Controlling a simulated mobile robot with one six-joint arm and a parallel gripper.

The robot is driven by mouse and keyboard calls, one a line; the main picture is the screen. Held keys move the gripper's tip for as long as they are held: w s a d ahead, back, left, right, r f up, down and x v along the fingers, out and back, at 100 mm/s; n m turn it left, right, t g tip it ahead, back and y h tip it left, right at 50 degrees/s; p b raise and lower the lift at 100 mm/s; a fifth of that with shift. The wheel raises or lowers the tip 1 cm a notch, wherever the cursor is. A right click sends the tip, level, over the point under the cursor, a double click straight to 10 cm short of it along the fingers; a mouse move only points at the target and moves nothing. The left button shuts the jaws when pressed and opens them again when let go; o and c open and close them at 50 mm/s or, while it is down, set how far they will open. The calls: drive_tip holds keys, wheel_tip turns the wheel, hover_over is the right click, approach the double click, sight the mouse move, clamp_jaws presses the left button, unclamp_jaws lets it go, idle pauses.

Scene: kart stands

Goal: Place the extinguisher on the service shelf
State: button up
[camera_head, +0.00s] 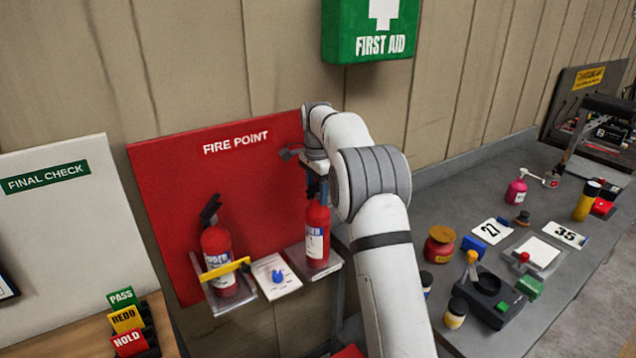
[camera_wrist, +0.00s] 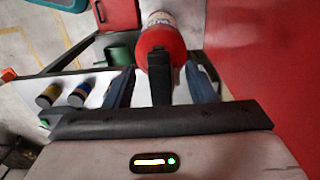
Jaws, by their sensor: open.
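A red extinguisher (camera_head: 317,232) with a white label stands upright on a clear bracket shelf (camera_head: 322,268) at the right of the red fire point board. A second red extinguisher (camera_head: 218,258) stands in the left bracket behind a yellow strap. My gripper (camera_wrist: 165,88) is open, its two dark fingers on either side of the black handle of the right extinguisher (camera_wrist: 163,45). I cannot tell whether the fingers touch it. In the head view my arm hides much of my gripper and part of the bench. I cannot make out which surface is the service shelf.
The grey bench (camera_head: 440,210) at right holds number plates, a pink bottle (camera_head: 517,190), jars and a black device (camera_head: 488,298). PASS, REDO and HOLD cards (camera_head: 127,318) stand at lower left.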

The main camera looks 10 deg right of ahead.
wheel_tip(320, 180, up, 11)
drive_tip(key=s+r+n+t, duration=0.1)
drive_tip(key=s+r+n, duration=0.4)
drive_tip(key=s, duration=0.4)
drive_tip(key=s+f+n+t, duration=0.25)
drive_tip(key=s+n, duration=0.25)
drive_tip(key=s, duration=1.6)
drive_tip(key=s+f+n, duration=0.3)
drive_tip(key=s+f, duration=0.6)
drive_tip(key=s, duration=0.4)
drive_tip(key=shift+d+f+n+p, duration=0.2)
drive_tip(key=shift+n+p, duration=0.2)
wheel_tip(320, 180, down, 3)
drive_tip(key=b, duration=0.2)
drive_tip(key=shift+f+b, duration=0.1)
drive_tip(key=shift+b, duration=0.3)
drive_tip(key=shift+d, duration=0.1)
